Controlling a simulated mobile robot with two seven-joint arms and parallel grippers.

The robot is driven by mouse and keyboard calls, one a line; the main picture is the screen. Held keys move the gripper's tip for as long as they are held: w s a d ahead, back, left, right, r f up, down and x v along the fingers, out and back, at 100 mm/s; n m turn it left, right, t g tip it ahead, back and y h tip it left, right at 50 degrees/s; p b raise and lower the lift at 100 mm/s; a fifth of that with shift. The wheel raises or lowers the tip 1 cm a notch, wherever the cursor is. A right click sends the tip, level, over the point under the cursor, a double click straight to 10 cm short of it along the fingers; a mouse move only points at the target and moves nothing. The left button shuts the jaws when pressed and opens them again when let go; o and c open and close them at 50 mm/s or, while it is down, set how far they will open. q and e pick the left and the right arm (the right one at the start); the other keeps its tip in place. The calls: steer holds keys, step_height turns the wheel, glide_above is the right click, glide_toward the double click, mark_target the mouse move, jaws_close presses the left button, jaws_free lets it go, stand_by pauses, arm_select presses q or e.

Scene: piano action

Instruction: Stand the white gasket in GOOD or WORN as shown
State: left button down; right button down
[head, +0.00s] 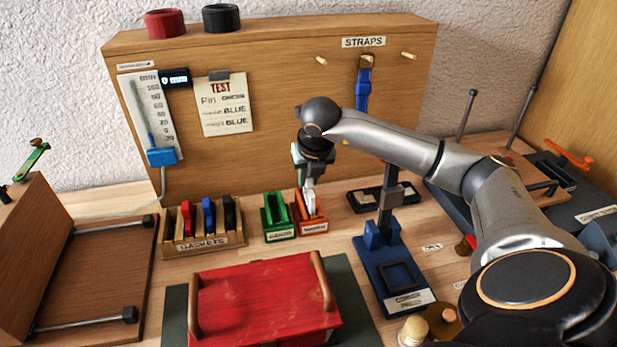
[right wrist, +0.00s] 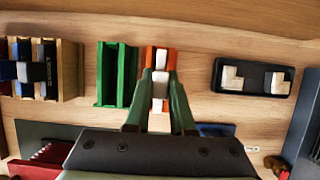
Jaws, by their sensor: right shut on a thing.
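The white gasket (head: 309,203) is upright at the slot of the orange holder (head: 313,228); it also shows in the right wrist view (right wrist: 160,77). My right gripper (head: 309,186) is above that holder and shut on the gasket, with a finger on either side of it. The gasket's lower part is hidden by the holder walls, so I cannot tell if it touches the bottom. The green holder (head: 279,228) stands just left of the orange one, its slot empty. The small labels on both holders are too blurred to read surely. My left gripper is not in view.
A wooden gasket rack (head: 203,241) with red, blue and black gaskets stands left of the green holder. A red lidded box (head: 262,298) lies in front. A blue stand (head: 388,262) is to the right. A test card (head: 224,106) hangs on the back board.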

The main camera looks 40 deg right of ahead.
steer(key=shift+f+b, duration=1)
steer(key=shift+f, duration=0.15)
stand_by(0.4)
steer(key=shift+c, duration=2.2)
jaws_free()
steer(key=shift+r, duration=0.1)
steer(key=shift+r+p, duration=2.6)
steer(key=shift+r, duration=1.15)
steer(key=shift+f, duration=0.15)
